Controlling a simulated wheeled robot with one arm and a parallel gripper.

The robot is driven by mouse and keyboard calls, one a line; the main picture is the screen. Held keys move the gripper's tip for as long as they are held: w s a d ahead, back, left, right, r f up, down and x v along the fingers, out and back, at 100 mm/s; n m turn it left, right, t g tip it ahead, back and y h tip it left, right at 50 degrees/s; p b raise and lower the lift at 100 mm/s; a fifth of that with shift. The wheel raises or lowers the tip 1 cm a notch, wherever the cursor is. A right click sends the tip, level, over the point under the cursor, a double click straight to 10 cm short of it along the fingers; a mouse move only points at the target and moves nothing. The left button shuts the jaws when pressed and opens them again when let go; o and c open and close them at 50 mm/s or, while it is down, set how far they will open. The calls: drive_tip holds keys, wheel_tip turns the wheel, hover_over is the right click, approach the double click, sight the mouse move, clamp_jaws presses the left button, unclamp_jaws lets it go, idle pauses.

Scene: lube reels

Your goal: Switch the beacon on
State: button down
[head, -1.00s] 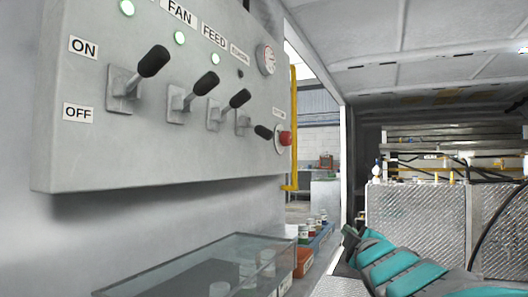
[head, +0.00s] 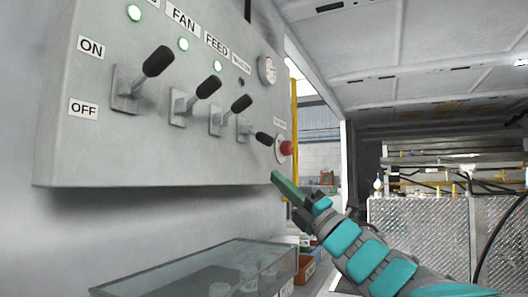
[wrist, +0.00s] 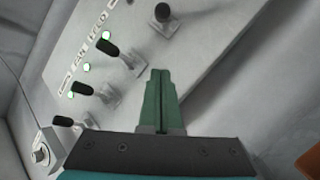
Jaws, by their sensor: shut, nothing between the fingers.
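The beacon lever (head: 264,138) is the rightmost of the black-knobbed levers on the grey panel, under a small label (head: 241,64) too small to read clearly. Its knob points right and slightly down, unlike the others, which point up. The lamp (head: 244,82) above it is dark. My gripper (head: 274,175), with green fingers, is shut and empty, just below the beacon lever and the panel's lower right corner, apart from the lever in the picture. In the wrist view my gripper (wrist: 160,72) points at the panel, with a black knob (wrist: 163,12) ahead, probably the beacon lever's.
The FAN lever (head: 208,87), FEED lever (head: 242,103) and leftmost lever (head: 156,61) are up, with green lamps lit. A red button (head: 286,148) sits right of the beacon lever, below a gauge (head: 266,69). A clear-lidded case (head: 200,268) stands below the panel.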

sight(259, 136)
drive_tip(key=w+a+r+p, duration=0.1)
drive_tip(key=w+a+r, duration=0.3)
drive_tip(key=w+r, duration=0.3)
drive_tip(key=shift+w+r, duration=0.2)
drive_tip(key=shift+r, duration=0.3)
idle(0.3)
drive_tip(key=shift+r+p, duration=0.15)
drive_tip(key=shift+p, duration=0.4)
drive_tip(key=shift+p, duration=0.5)
